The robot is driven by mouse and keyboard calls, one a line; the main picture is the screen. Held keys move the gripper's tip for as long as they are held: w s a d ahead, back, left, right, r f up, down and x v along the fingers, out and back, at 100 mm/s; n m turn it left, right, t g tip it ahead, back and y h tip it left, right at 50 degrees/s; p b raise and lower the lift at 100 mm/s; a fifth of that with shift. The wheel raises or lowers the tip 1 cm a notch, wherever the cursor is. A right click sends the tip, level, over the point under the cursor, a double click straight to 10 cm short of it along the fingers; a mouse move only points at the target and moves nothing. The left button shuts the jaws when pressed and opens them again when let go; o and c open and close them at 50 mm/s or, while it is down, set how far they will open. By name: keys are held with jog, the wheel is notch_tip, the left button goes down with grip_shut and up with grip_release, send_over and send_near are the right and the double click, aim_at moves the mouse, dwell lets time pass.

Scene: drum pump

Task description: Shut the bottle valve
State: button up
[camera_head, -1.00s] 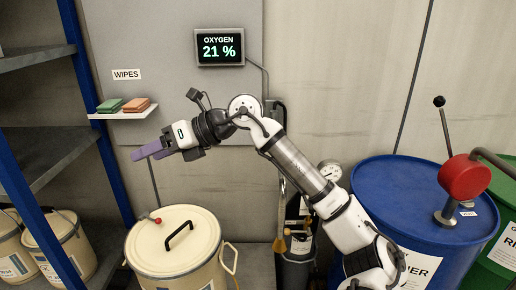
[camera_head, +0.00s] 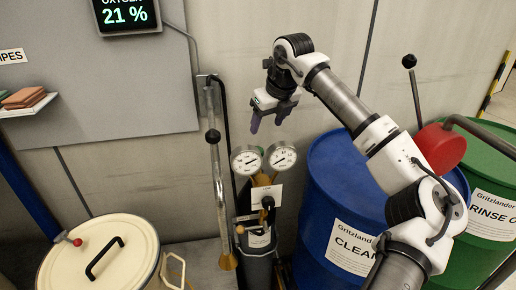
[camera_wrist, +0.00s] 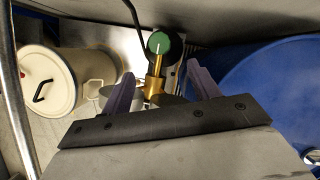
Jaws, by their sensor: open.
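The gas bottle (camera_head: 259,268) is a dark cylinder standing against the wall, with a white label. Its brass fitting (camera_head: 262,181) carries two round gauges (camera_head: 246,160). In the wrist view a round green knob (camera_wrist: 159,43) with a pale line across it sits above a brass stem (camera_wrist: 154,82); I take it for the valve. I cannot make it out clearly in the head view. My gripper (camera_head: 270,117) points down above the gauges, open and empty. In the wrist view its purple fingers (camera_wrist: 157,76) stand either side of the brass stem, apart from it as far as I can tell.
A blue drum (camera_head: 319,185) stands close to the right, with a green drum (camera_head: 490,180) beyond. A red round part (camera_head: 440,148) is over the drums. A metal tube (camera_head: 216,175) stands left of the bottle. A cream lidded bin (camera_head: 128,236) is at the left.

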jog(key=p+x, duration=0.2)
jog(key=x, duration=0.9)
jog(key=shift+w+a+f, duration=0.1)
jog(key=shift+a+f, duration=0.1)
jog(key=shift+f, duration=0.05)
jog(key=shift+c, duration=0.2)
jog(key=c, duration=0.9)
